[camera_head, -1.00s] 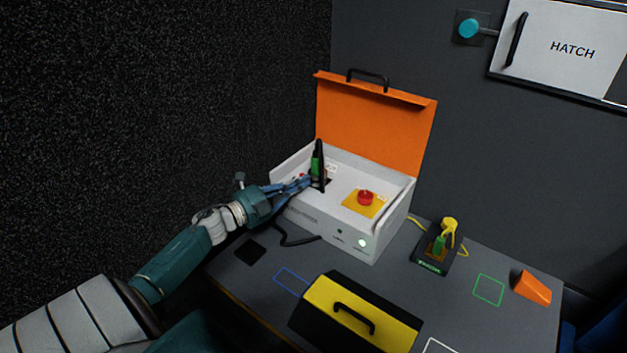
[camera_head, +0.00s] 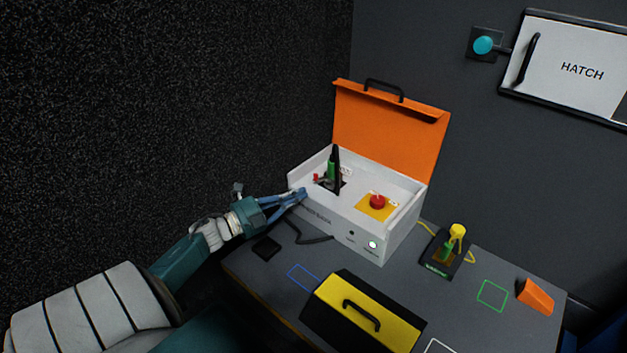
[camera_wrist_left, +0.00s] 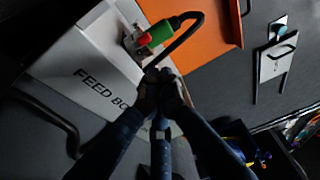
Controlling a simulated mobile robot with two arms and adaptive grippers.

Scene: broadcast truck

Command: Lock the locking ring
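The feed box (camera_head: 335,222) is white with a raised orange lid and stands on the desk. Inside at its left is a green connector (camera_head: 331,169) with a black cable arching up from it. In the left wrist view the connector (camera_wrist_left: 161,33) has a green body and a red part at its lower left end, near a light plate. I cannot tell which part is the locking ring or how it is turned. My left gripper (camera_head: 304,193) is at the box's front left edge, apart from the connector. Its fingertips (camera_wrist_left: 160,78) look together, with nothing visible between them. My right gripper is not in view.
A red button (camera_head: 377,202) on a yellow plate sits in the box's right half. A yellow and black case (camera_head: 385,321), a small stand with a yellow-topped connector (camera_head: 457,232) and an orange wedge (camera_head: 536,295) are on the desk. A dark wall is at left.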

